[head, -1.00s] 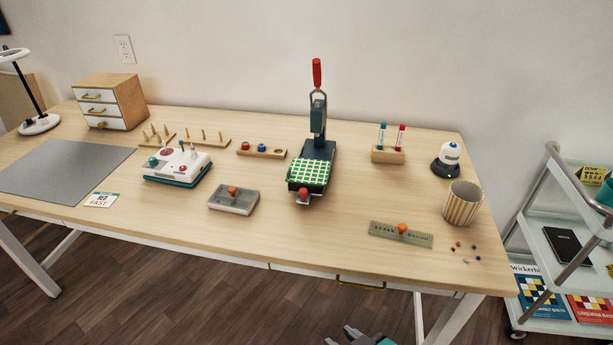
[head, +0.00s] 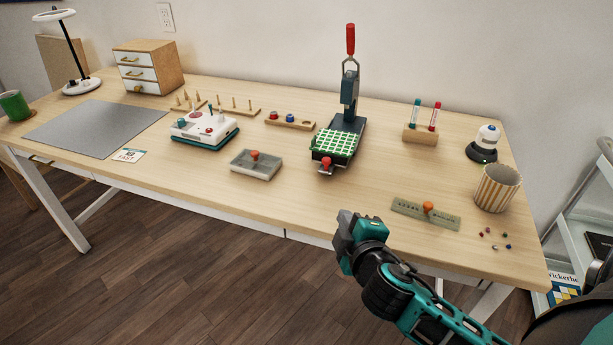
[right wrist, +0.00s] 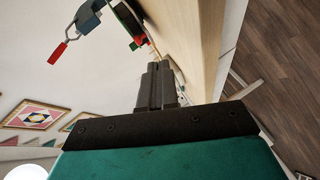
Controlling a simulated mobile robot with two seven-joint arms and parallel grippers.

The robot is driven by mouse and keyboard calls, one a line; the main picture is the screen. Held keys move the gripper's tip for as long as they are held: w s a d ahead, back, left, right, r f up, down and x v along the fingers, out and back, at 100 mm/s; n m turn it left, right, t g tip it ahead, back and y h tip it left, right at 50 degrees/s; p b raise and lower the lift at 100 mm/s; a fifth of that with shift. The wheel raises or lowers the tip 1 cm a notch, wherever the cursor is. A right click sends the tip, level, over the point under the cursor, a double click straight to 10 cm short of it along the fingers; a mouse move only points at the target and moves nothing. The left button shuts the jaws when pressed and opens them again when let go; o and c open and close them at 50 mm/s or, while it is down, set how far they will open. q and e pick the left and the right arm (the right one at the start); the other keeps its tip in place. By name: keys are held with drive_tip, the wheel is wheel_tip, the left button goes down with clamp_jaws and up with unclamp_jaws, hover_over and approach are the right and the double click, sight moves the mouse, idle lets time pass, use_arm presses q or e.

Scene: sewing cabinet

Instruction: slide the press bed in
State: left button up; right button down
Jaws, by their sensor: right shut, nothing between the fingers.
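The press (head: 349,95) stands upright at the middle back of the table, with a red lever handle on top. Its press bed (head: 334,145), covered in green and white checked cloth, sticks out toward the front, with a red knob (head: 325,164) at its front end. My right gripper (head: 350,225) is shut and empty at the table's front edge, in front of and below the bed, apart from it. My left gripper is not in view.
A grey tray (head: 256,164) with an orange knob lies left of the bed. A ruler-like plate (head: 426,213) with an orange knob lies to the right, near a striped cup (head: 497,187) and loose beads. The table between the bed and front edge is clear.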

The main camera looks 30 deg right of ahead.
drive_tip(key=w+r+n+t, duration=0.2)
drive_tip(key=n, duration=0.1)
drive_tip(key=shift+w+a+y, duration=0.1)
drive_tip(key=shift+w+y, duration=0.15)
drive_tip(key=shift+y, duration=0.15)
drive_tip(key=shift+w+a+r+n+y, duration=0.1)
drive_tip(key=shift+w+r+n+y, duration=0.15)
drive_tip(key=shift+w+n, duration=0.3)
drive_tip(key=x, duration=0.9)
drive_tip(key=shift+b, duration=0.3)
drive_tip(key=w+d, duration=0.2)
drive_tip(key=shift+d+f, duration=0.3)
drive_tip(key=shift+d, duration=0.1)
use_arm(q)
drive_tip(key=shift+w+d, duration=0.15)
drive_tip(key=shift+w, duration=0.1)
use_arm(e)
drive_tip(key=shift+w+d, duration=0.25)
drive_tip(key=shift+d, duration=0.1)
